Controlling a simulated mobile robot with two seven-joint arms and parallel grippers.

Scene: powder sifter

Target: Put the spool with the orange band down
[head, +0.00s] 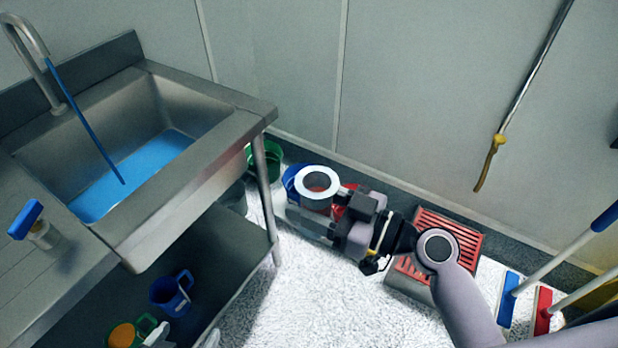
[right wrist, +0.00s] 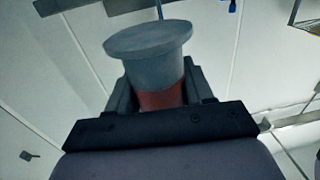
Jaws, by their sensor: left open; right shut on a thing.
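My right gripper (head: 322,222) reaches in from the right in the head view and is shut on a grey spool (head: 317,204). The spool's pale ring-shaped flange faces up toward the head camera. In the right wrist view the spool (right wrist: 152,65) stands between the two dark fingers of the right gripper (right wrist: 160,98), flange outward. Its reddish-orange band (right wrist: 162,100) shows low on the barrel, near the gripper's body. The spool's other end is hidden. It is held above the floor, with buckets behind it. My left gripper is not in view.
A steel sink (head: 190,105) holding blue liquid stands at left, with jugs on its lower shelf. A green bucket (head: 264,160) and a blue bucket (head: 291,178) stand by the wall. A red floor grate (head: 450,232) and brooms (head: 541,310) are at right. The white floor (head: 320,310) is clear in front.

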